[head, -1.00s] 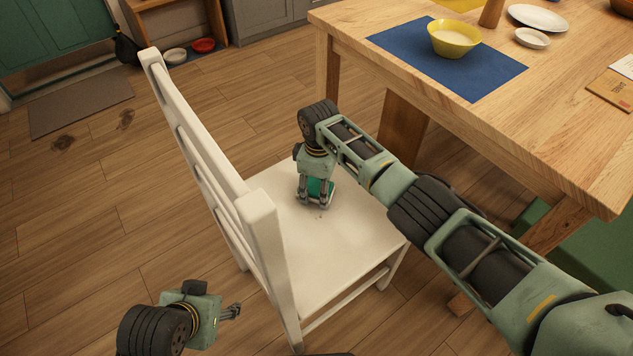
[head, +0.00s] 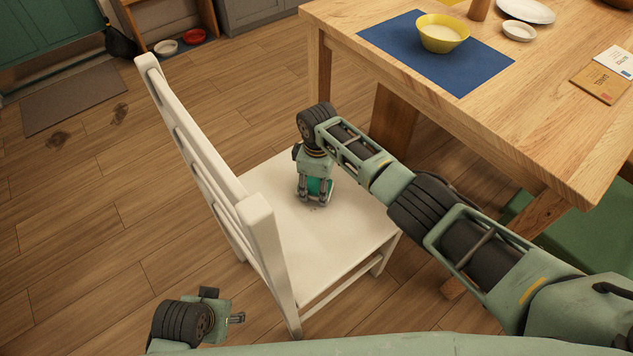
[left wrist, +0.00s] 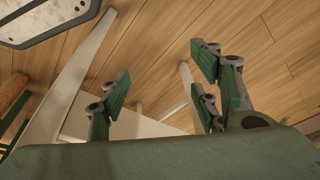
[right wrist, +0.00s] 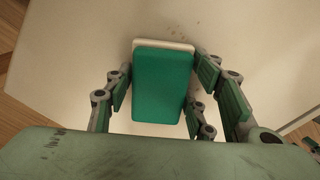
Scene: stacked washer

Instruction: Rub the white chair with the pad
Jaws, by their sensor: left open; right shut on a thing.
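The white chair (head: 330,252) stands in the middle of the head view, its slatted back to the left. My right gripper (head: 314,202) is over the seat and shut on the green pad (head: 320,187). In the right wrist view the pad (right wrist: 162,85) has a green body with a pale layer at its far edge, close against the seat; whether it touches cannot be told. Small dark marks (right wrist: 205,20) show on the seat beyond the pad. My left gripper (head: 240,318) is open and empty, left of the chair; its spread fingers show in the left wrist view (left wrist: 165,100).
A wooden table (head: 490,120) stands at the right with a blue mat (head: 480,75) and a yellow bowl (head: 443,34). A green seat (head: 570,235) is below it. A grey doormat (head: 75,97) lies at far left.

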